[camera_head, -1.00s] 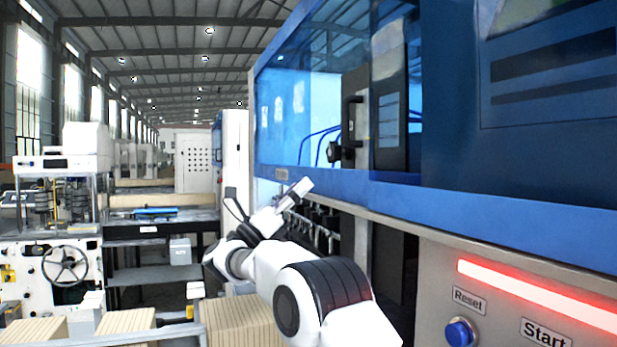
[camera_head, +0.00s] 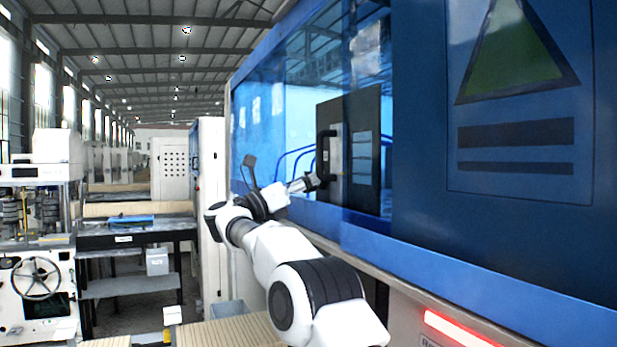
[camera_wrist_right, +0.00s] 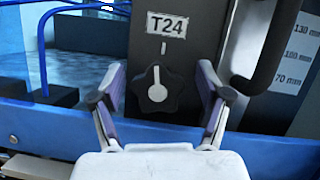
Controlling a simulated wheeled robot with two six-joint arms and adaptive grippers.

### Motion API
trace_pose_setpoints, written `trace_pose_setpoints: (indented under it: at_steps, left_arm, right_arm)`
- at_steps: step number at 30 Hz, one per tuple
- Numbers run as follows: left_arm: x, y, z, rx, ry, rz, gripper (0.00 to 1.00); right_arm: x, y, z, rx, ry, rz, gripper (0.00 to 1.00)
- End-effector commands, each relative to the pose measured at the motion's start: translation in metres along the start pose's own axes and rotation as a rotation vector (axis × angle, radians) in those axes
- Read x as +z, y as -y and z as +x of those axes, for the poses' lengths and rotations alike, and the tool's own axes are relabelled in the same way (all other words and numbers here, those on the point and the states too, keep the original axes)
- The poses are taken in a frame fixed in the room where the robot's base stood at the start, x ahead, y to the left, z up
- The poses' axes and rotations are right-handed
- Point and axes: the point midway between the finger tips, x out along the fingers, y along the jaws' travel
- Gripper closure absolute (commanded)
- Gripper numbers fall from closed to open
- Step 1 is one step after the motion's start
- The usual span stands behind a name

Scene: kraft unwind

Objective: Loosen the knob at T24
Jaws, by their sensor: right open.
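The T24 knob (camera_wrist_right: 157,88) is a dark, lobed knob with a light pointer on it, below the T24 label (camera_wrist_right: 167,25) in the right wrist view. A short white mark stands above it on the dark panel. My right gripper (camera_wrist_right: 160,82) is open, with one finger on each side of the knob. I cannot tell whether the fingers touch it. In the head view my right gripper (camera_head: 308,182) reaches the machine's opening near a black handle, and the knob is hard to make out there. My left gripper is not in view.
A black handle (camera_wrist_right: 262,50) stands right of the knob, beside a scale plate (camera_wrist_right: 300,50) marked in mm. The blue machine frame (camera_wrist_right: 40,125) runs below. Blue hoses (camera_wrist_right: 42,45) curve at the left. A wide blue panel (camera_head: 490,190) fills the head view's right side.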

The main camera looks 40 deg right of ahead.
Motion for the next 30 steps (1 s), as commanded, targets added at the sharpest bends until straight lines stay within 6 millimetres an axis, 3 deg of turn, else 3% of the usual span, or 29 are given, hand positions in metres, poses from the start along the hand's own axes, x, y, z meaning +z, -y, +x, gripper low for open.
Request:
trace_pose_setpoints:
  at_steps: [2, 7, 14, 21, 30]
  left_arm:
    - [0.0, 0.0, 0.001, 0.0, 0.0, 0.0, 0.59]
    - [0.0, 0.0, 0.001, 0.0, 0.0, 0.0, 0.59]
    - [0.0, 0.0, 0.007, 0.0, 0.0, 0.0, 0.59]
    - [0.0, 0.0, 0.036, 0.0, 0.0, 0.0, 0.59]
    - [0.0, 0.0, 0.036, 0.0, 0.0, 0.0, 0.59]
  right_arm:
    - [0.0, 0.0, -0.001, 0.0, 0.0, 0.0, 0.24]
    - [-0.001, 0.0, -0.001, 0.001, 0.0, 0.0, 0.84]
    - [-0.003, -0.001, -0.001, 0.009, -0.001, -0.022, 0.84]
    - [-0.004, -0.002, -0.001, 0.108, -0.001, -0.258, 0.84]
    - [-0.001, -0.002, 0.0, 0.143, 0.0, -0.347, 0.84]
